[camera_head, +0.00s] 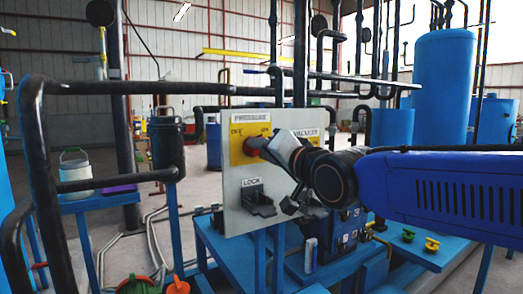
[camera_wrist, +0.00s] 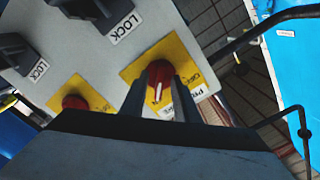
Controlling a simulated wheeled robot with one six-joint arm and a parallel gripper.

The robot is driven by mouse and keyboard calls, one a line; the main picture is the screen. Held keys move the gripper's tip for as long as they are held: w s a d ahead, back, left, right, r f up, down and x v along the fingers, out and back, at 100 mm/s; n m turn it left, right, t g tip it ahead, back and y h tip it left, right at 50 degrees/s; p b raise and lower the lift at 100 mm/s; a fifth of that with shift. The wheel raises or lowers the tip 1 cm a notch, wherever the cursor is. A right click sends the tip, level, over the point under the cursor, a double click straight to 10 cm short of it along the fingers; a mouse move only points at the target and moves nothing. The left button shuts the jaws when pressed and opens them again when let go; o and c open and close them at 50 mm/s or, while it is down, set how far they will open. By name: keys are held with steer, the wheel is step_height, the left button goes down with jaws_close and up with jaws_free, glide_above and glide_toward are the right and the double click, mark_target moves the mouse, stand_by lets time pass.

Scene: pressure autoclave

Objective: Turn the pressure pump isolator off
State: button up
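The pressure isolator is a red rotary knob (camera_wrist: 160,76) on a yellow plate (camera_wrist: 196,66), beside a partly hidden label that seems to read PRESSURE. In the head view its yellow plate (camera_head: 237,150) sits at the upper left of the pale panel (camera_head: 235,208), under a PRESSURE label; the knob is mostly hidden by my gripper. My gripper (camera_wrist: 160,98) is at the knob, its two fingers apart on either side of it. Whether they touch it is unclear. A light pointer line shows on the knob.
A second red knob (camera_wrist: 74,102) on yellow is close by in the wrist view. Black lock brackets (camera_wrist: 95,10) stick out from the panel. A dark pipe rail (camera_head: 100,87) runs left of the panel, and a blue bench (camera_head: 235,250) stands below.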

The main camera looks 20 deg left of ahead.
steer(key=shift+w+a, duration=0.1)
steer(key=shift+a, duration=0.05)
jaws_close()
steer(key=shift+n, duration=0.3)
steer(key=n, duration=1.7)
steer(key=shift+n, duration=0.3)
stand_by(0.3)
